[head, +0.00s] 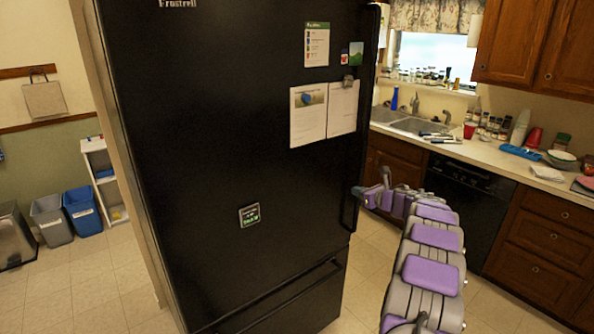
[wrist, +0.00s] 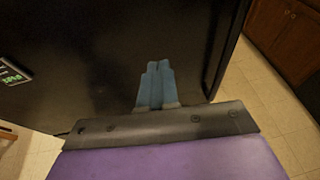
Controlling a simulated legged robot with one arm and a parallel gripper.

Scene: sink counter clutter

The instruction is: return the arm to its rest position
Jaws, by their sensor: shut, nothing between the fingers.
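My gripper (head: 373,187) is at the end of my purple and grey arm, beside the right edge of the black fridge (head: 220,150) in the head view. In the wrist view my gripper's two blue-grey fingers (wrist: 156,72) lie together, shut and empty. The dark fridge front (wrist: 90,60) fills the space beyond them. The arm reaches forward from the lower right of the head view. I cannot tell whether the fingertips touch the fridge.
The counter (head: 490,157) at right holds a red cup (head: 469,130), a blue tray (head: 521,152) and other clutter by the sink (head: 415,126). Bins (head: 82,210) stand at the left wall.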

